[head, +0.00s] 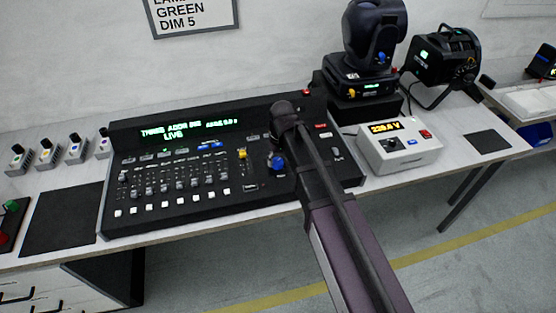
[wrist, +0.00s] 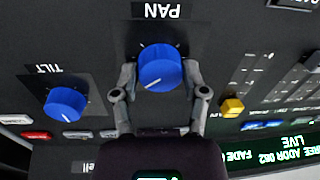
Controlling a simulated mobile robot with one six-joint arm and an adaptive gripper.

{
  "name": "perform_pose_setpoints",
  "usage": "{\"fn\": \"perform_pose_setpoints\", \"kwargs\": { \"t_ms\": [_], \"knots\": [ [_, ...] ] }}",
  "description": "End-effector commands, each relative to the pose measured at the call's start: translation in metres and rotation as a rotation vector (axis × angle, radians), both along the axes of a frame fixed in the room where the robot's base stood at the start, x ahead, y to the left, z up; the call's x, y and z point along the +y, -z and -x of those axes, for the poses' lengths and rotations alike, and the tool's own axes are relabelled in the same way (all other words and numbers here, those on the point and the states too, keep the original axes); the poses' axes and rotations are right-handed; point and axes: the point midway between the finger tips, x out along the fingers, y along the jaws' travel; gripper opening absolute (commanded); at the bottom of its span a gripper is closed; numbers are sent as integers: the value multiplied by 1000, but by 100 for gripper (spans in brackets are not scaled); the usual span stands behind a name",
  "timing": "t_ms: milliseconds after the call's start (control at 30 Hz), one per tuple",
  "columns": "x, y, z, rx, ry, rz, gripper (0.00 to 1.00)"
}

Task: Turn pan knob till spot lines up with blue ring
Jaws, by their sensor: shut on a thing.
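The blue pan knob (wrist: 160,70) sits on the black console under an upside-down PAN label in the wrist view, with a pale pointer line on its face. My gripper (wrist: 160,76) has a grey finger on each side of it and is shut on it. In the head view, my gripper (head: 276,152) reaches down onto the console, and a blue knob (head: 278,164) shows just below it. A moving-head light (head: 374,36) stands at the back right. I cannot make out a light spot or a blue ring in either view.
The console (head: 112,222) carries faders and a lit green display (head: 190,130). A white box (head: 402,158) with a readout and a black lamp (head: 445,55) stand to the right.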

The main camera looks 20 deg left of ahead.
Motion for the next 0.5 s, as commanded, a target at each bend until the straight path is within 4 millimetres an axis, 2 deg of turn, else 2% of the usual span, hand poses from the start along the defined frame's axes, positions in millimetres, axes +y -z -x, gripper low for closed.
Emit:
{"fn": "perform_pose_setpoints", "kwargs": {
  "t_ms": [233,267,300,367,500],
  "knots": [
    [-1,0,0,1,2,3,9],
    [-1,0,0,1,2,3,66],
    [-1,0,0,1,2,3,78],
    [-1,0,0,0,2,2,92],
    [-1,0,0,0,2,1,92]
  ]
}}
